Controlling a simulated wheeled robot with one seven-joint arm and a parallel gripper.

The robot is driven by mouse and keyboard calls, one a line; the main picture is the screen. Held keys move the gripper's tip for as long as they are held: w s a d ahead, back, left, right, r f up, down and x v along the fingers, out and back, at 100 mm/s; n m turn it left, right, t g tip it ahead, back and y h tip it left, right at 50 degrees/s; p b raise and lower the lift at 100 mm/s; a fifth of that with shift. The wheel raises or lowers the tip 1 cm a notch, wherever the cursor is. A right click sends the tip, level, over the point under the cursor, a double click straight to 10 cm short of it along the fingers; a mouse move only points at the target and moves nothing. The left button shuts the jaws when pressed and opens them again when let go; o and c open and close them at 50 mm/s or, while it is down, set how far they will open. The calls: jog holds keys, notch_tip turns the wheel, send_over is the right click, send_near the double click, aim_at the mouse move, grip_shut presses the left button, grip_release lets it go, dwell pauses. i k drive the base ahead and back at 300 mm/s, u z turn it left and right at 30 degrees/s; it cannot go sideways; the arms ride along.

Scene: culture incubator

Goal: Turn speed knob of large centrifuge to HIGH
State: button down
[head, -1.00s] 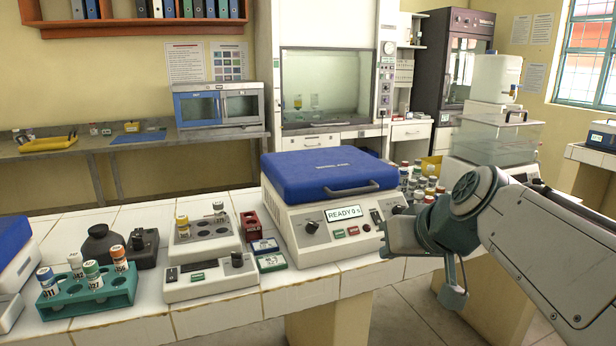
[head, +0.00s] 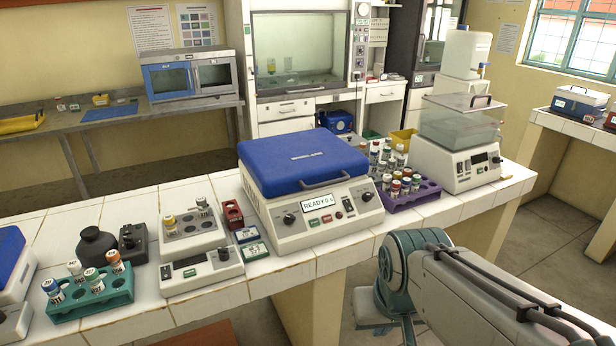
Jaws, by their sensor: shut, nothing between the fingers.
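The large centrifuge (head: 300,232) stands on the white tiled bench, its blue lid (head: 305,160) closed. Its display (head: 321,200) reads READY with a small number. A dark knob (head: 289,218) is left of the display, and another knob (head: 367,196) is at the right end of the front panel. A black switch (head: 348,206) sits between display and right knob. The knob labels and pointers are too small to read, so I cannot tell the setting. My gripper (head: 366,306) is low in front of the bench, shut and apart from the centrifuge. Its fingertips are not clearly shown.
A purple rack (head: 428,192) of vials stands right of the centrifuge, beside a device with a clear cover (head: 462,122). Left are a small knobbed device (head: 203,272), a red rack (head: 233,214) and a teal tube rack (head: 95,302). Open floor lies before the bench.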

aim_at(287, 219)
jog(key=z, duration=2.15)
jog(key=i, duration=0.35)
jog(key=u, duration=2.85)
